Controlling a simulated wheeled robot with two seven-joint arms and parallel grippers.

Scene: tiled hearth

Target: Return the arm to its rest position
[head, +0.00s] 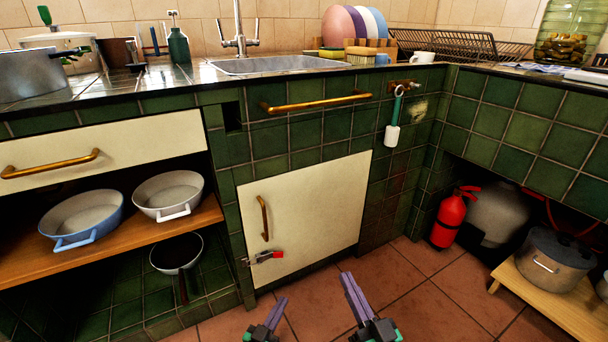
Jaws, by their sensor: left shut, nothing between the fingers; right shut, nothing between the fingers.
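My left gripper (279,302) shows at the bottom of the head view, shut and empty, its purple-grey fingers pointing up and slightly right. My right gripper (348,277) is to its right, also shut and empty, reaching higher in the picture. Both appear in front of the red-brown floor tiles, below the cream cupboard door (315,215). Neither touches anything that I can see. The arms behind the grippers are mostly out of view.
Pans stand on an open wooden shelf (140,238) at left. A red fire extinguisher (449,219) and a pot on a low wooden stand (548,301) are at right. Bare floor (420,300) lies between.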

